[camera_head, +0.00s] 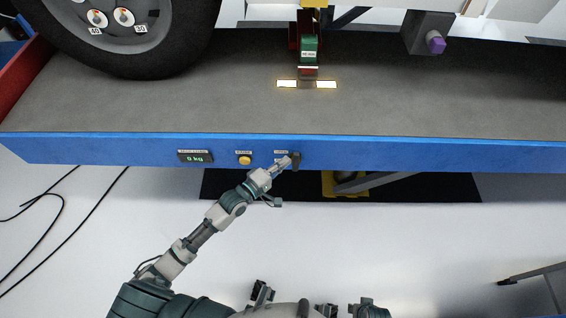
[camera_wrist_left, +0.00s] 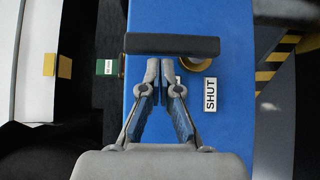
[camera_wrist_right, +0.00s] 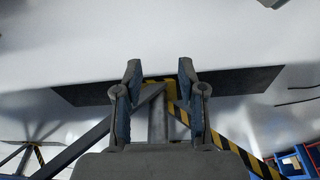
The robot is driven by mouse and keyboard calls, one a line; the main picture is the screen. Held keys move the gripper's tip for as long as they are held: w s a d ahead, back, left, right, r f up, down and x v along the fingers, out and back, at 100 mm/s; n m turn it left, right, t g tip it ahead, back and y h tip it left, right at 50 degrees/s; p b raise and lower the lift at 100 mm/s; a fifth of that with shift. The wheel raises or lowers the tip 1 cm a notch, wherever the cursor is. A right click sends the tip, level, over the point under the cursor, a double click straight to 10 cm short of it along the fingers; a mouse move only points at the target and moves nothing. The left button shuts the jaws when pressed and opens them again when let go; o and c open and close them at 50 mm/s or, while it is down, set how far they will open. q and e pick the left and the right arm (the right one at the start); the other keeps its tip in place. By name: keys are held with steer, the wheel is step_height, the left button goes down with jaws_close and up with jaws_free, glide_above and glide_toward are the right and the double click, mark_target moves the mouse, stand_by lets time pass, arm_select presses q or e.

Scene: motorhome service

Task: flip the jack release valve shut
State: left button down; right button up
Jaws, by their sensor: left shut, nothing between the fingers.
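The jack release valve's dark lever (camera_wrist_left: 172,45) lies across the top of the left wrist view, with a brass pivot (camera_wrist_left: 195,62) partly behind it. A white SHUT label (camera_wrist_left: 210,95) is on the blue face, to the right of my fingers. In the head view the lever (camera_head: 296,160) stands roughly upright at the platform's front edge. My left gripper (camera_wrist_left: 160,70) is shut and empty, its tips right beside the lever; whether they touch it I cannot tell. My right gripper (camera_wrist_right: 159,72) is open and empty, pointing over the floor.
The blue platform edge (camera_head: 420,154) also carries a 0 kg display (camera_head: 196,158) and an orange button (camera_head: 244,160). A green jack (camera_head: 309,50) and a wheel (camera_head: 130,35) stand on the platform. A black mat (camera_head: 430,188) lies below; cables (camera_head: 45,195) cross the floor at left.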

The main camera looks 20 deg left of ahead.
steer(key=shift+w+d+r, duration=0.15)
steer(key=shift+w, duration=0.05)
